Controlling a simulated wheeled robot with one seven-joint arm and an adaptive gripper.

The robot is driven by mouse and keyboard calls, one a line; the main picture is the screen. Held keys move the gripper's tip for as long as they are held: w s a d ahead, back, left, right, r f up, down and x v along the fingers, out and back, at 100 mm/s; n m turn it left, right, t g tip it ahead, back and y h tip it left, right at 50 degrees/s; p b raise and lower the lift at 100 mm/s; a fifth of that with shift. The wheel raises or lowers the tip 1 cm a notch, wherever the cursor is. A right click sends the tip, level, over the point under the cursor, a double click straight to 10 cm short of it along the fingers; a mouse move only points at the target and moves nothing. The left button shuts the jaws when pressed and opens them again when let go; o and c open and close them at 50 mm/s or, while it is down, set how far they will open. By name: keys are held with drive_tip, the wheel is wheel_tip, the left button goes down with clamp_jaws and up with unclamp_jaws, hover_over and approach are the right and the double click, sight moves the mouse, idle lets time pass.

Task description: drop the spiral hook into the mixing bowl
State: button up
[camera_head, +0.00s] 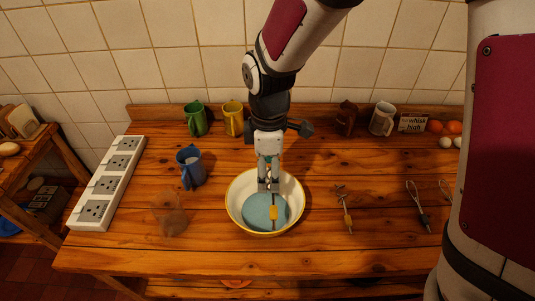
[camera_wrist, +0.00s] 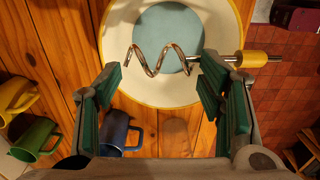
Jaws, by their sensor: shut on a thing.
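The mixing bowl (camera_head: 234,212), cream with a yellow rim and a blue round area inside, stands on the wooden counter. It also fills the upper middle of the wrist view (camera_wrist: 118,72). My gripper (camera_head: 268,186) is above the bowl, pointing down. In the wrist view my gripper (camera_wrist: 165,72) has its green-padded fingers at either side of the spiral hook's (camera_wrist: 152,66) metal coil and is shut on it. The hook's yellow collar (camera_head: 273,212) appears over the bowl in the head view. The coil is mostly hidden by the fingers there.
A blue mug (camera_head: 191,168) and a clear glass (camera_head: 170,216) stand left of the bowl. Green (camera_head: 195,120) and yellow mugs (camera_head: 232,118) stand behind. A white power strip (camera_head: 106,184) lies far left.

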drive_tip(key=o, duration=1.1)
drive_tip(key=shift+r, duration=0.15)
wheel_tip(320, 180, up, 12)
drive_tip(key=shift+f, duration=0.1)
drive_tip(key=s+d+r+m+t, duration=0.2)
drive_tip(key=s+d+m, duration=0.2)
drive_tip(key=d+m, duration=0.1)
drive_tip(key=s+d+r+m+t, duration=0.1)
drive_tip(key=s+d+r+m, duration=0.2)
drive_tip(key=s+d+m, duration=0.2)
drive_tip(key=s+d+r+m+t, duration=0.2)
drive_tip(key=s+d+r+m, duration=0.1)
drive_tip(key=s+d+m, duration=0.2)
drive_tip(key=shift+s+d+r+m+t, duration=0.1)
drive_tip(key=shift+d+r+m+t, duration=0.05)
drive_tip(key=shift+d+m, duration=0.45)
drive_tip(key=shift+s+d+r+m+t, duration=0.15)
drive_tip(key=shift+d+m, duration=0.3)
drive_tip(key=shift+m, duration=0.25)
